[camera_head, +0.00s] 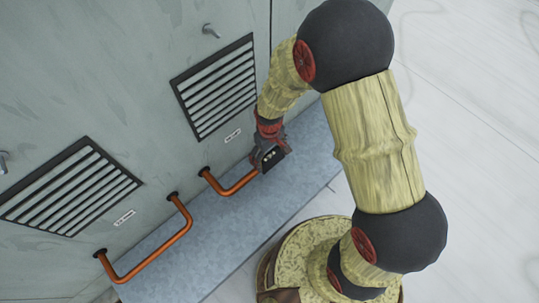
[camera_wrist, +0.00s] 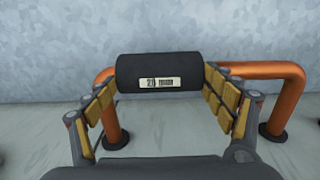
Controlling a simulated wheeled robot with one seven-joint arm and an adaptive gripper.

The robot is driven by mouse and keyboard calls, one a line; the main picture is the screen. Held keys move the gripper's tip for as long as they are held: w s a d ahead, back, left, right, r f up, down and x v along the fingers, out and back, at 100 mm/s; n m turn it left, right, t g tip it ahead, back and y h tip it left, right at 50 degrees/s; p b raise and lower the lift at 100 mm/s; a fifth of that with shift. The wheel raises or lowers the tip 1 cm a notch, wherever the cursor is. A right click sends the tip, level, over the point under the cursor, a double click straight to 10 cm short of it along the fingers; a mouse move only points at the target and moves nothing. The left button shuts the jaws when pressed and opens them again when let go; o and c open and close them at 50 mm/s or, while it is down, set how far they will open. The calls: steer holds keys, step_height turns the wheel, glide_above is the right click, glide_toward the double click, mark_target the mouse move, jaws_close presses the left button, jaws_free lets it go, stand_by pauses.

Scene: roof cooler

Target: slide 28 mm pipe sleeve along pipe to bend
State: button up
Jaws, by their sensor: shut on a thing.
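The black pipe sleeve (camera_wrist: 160,64) sits around a copper pipe (camera_wrist: 262,70) in the wrist view. It bears a small pale label that appears to begin with 28. Bare pipe runs from its right end to a rounded bend. Its left end is close to the other upright leg (camera_wrist: 113,125), where the left finger partly hides the bend. My gripper (camera_wrist: 160,88) is shut on the sleeve, with one yellow-padded finger at each end. In the head view, my gripper (camera_head: 268,156) covers one end of this pipe (camera_head: 234,187); the sleeve is hidden there.
A second copper pipe (camera_head: 160,253) stands out from the grey cabinet wall (camera_head: 100,65), to the left of mine. Louvred vents (camera_head: 216,85) and small labels are on the wall. A grey ledge (camera_head: 215,235) runs along below. Pale floor (camera_head: 470,100) is open at right.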

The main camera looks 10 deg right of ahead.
mark_target(270, 158)
steer(key=o, duration=1.1)
step_height(270, 158, up, 12)
stand_by(0.5)
steer(key=s+d+m+t+b, duration=0.2)
steer(key=s+d+b, duration=0.2)
steer(key=b, duration=0.3)
steer(key=s+d+r+m+t+b, duration=0.1)
steer(key=s+d+m+b, duration=0.1)
steer(key=s+d+b, duration=0.2)
steer(key=s+d+r+m+t+b, duration=0.1)
steer(key=s+d+b, duration=0.3)
steer(key=b, duration=0.8)
steer(key=shift+s+m+t, duration=0.8)
steer(key=shift+s+m, duration=0.1)
steer(key=shift+s, duration=0.5)
